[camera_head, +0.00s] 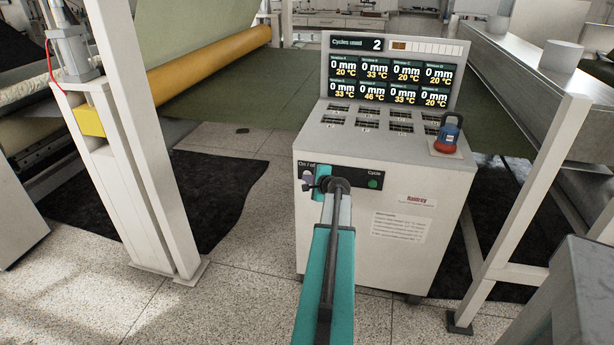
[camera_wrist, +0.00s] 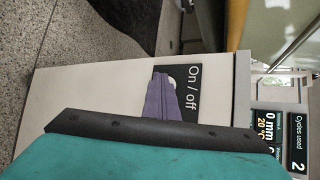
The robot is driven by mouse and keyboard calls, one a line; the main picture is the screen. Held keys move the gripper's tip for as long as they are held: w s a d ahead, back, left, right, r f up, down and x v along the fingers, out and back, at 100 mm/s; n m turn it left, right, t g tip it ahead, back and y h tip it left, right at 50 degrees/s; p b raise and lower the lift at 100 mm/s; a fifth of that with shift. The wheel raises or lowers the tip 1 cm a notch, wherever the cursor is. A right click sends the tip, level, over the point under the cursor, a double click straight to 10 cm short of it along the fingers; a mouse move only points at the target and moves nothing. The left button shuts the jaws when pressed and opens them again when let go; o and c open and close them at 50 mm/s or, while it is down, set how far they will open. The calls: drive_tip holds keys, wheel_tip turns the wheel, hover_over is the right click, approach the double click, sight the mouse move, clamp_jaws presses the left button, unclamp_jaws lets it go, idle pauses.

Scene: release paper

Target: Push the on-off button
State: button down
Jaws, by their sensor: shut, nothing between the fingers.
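The black control panel (camera_head: 357,174) is on the front of a white machine cabinet, with an "On / off" label at its left end and "Cycle" at its right. My gripper (camera_head: 307,180) is in front of the left end, by the label. In the wrist view, the purple fingers of my gripper (camera_wrist: 163,82) are shut and empty, over the On / off plate (camera_wrist: 192,102). A small pale part of the on-off button (camera_wrist: 173,80) shows beside the fingertips; the rest is hidden. I cannot tell whether the fingers touch it.
A green Cycle button (camera_head: 373,184) is at the panel's right. A red emergency stop (camera_head: 441,148) sits on the cabinet top below a display (camera_head: 390,75) reading "Cycles used 2". White posts (camera_head: 150,140) stand to the left and right of the cabinet.

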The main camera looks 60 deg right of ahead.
drive_tip(key=shift+s, duration=0.1)
drive_tip(key=shift+s+a, duration=0.1)
drive_tip(key=shift+a, duration=0.4)
idle(0.3)
drive_tip(key=a, duration=0.1)
drive_tip(key=s+a+b, duration=0.1)
drive_tip(key=a, duration=0.3)
drive_tip(key=shift+s+a, duration=0.25)
drive_tip(key=shift+s, duration=0.15)
idle(0.6)
